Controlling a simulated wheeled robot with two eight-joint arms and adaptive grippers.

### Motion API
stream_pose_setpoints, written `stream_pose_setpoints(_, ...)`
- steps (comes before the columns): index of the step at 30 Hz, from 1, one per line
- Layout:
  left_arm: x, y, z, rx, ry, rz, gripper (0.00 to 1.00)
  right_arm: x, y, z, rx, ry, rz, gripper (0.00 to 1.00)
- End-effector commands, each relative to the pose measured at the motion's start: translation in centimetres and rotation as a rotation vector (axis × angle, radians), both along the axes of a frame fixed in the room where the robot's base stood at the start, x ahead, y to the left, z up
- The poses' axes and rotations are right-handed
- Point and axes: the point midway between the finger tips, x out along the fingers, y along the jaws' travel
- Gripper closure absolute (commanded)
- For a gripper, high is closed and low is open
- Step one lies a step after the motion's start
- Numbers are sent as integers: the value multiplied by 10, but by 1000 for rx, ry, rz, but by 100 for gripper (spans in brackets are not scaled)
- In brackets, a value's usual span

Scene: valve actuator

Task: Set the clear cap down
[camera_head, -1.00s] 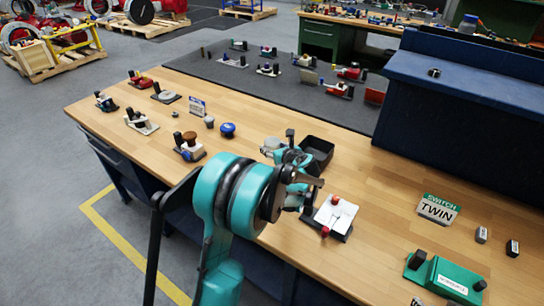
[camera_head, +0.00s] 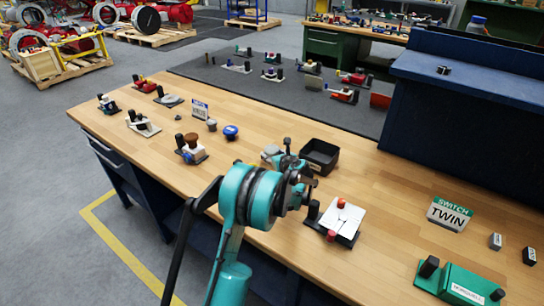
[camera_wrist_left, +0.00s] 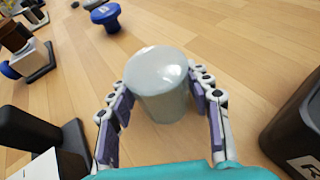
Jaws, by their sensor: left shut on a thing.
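The clear cap (camera_wrist_left: 160,85) is a greyish, translucent cylinder with a rounded top. In the left wrist view it stands upright between the two fingers of my left gripper (camera_wrist_left: 165,115), which is shut on it. In the head view the cap (camera_head: 270,153) shows partly behind the gripper (camera_head: 280,160), over the wooden bench (camera_head: 390,215), just left of a black bin (camera_head: 319,157). The cap's lower edge is partly hidden, so I cannot tell whether it touches the bench. My right gripper is not in view.
A blue knob (camera_head: 231,132) and a small grey cap (camera_head: 211,125) stand farther left. A device with a brown knob (camera_head: 191,144) is at left. A white plate with red knobs (camera_head: 338,220) is at right. Bare wood lies beyond the cap.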

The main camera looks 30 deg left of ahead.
Motion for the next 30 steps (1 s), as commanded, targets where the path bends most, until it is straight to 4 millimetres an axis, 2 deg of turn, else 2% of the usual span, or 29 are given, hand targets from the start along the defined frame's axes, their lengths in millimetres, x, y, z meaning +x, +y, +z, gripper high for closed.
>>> stream_pose_setpoints(6,0,0,-4,0,0,0,70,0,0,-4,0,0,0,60)
stream_pose_setpoints(7,0,0,-3,0,0,0,43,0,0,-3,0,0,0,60)
stream_pose_setpoints(9,0,0,-2,0,0,0,30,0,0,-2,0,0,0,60)
stream_pose_setpoints(20,0,0,2,0,0,0,30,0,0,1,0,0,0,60)
stream_pose_setpoints(26,-16,-24,15,0,1,-4,30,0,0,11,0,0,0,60)
stream_pose_setpoints(30,-34,-49,28,1,1,-4,30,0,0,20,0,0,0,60)
